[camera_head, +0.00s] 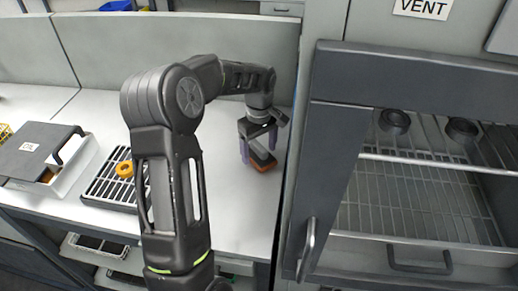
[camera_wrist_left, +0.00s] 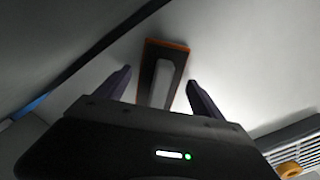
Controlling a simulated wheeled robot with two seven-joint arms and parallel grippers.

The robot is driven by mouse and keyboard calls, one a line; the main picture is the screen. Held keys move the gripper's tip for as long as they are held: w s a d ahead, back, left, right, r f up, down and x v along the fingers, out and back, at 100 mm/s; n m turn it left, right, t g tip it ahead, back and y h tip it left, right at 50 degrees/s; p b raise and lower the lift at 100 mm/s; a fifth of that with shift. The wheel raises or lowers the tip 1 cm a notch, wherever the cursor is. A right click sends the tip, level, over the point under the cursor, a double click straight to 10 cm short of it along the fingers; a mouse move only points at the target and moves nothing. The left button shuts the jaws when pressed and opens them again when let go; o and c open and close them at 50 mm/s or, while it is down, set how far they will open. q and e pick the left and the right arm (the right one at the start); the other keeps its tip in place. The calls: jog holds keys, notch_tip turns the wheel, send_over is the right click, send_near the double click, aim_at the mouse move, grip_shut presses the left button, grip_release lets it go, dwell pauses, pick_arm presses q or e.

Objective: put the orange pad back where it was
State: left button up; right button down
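The orange pad (camera_head: 262,162) is a dark block with an orange edge, lying on the white counter close to the grey cabinet's side. In the left wrist view the pad (camera_wrist_left: 178,48) shows a dark face with a pale strip and orange at its rim. My left gripper (camera_head: 259,146) is over it with the fingers spread to either side. In the left wrist view the left gripper (camera_wrist_left: 158,92) has visible gaps between each finger and the pad, so it is open. My right gripper is not in view.
A black slotted rack (camera_head: 108,190) with an orange ring (camera_head: 124,169) on it stands on the counter. A lidded box (camera_head: 72,168) is at the left. The vent cabinet (camera_head: 330,130) bounds the counter on the right. The counter behind my arm is clear.

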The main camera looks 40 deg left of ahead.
aim_at(259, 146)
pick_arm(q)
notch_tip(259, 146, up, 12)
jog(key=shift+r+b, duration=0.2)
jog(key=shift+b, duration=0.2)
dwell(0.4)
jog(key=shift+f, duration=0.1)
dwell(0.7)
